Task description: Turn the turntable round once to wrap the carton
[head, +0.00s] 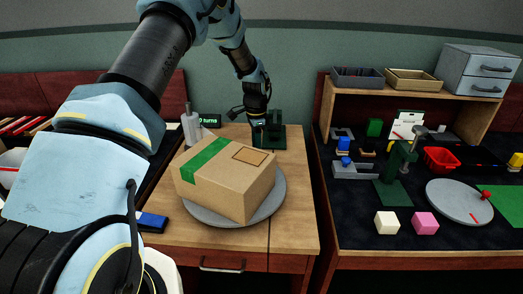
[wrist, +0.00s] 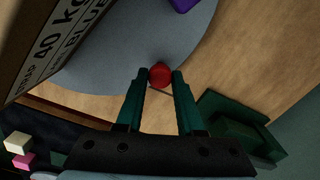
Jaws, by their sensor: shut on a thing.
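The brown carton (head: 225,175) with a green tape stripe sits on the grey round turntable (head: 268,207) on the wooden table. My gripper (head: 259,133) is behind the carton, at the far side of the turntable. In the wrist view my gripper (wrist: 160,73) has its two dark green fingers shut on a red round knob (wrist: 160,76) at the turntable's rim. The turntable (wrist: 120,50) and a printed side of the carton (wrist: 45,45) also show there. A purple thing (wrist: 183,4) lies on the turntable, partly cut off. The knob is hidden in the head view.
A small display (head: 210,120) reading "0 turns" and a grey bottle-like object (head: 191,125) stand behind the carton. A dark green stand (head: 276,130) is close to my gripper. A blue block (head: 152,222) lies left of the turntable. The right bench (head: 345,235) is crowded.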

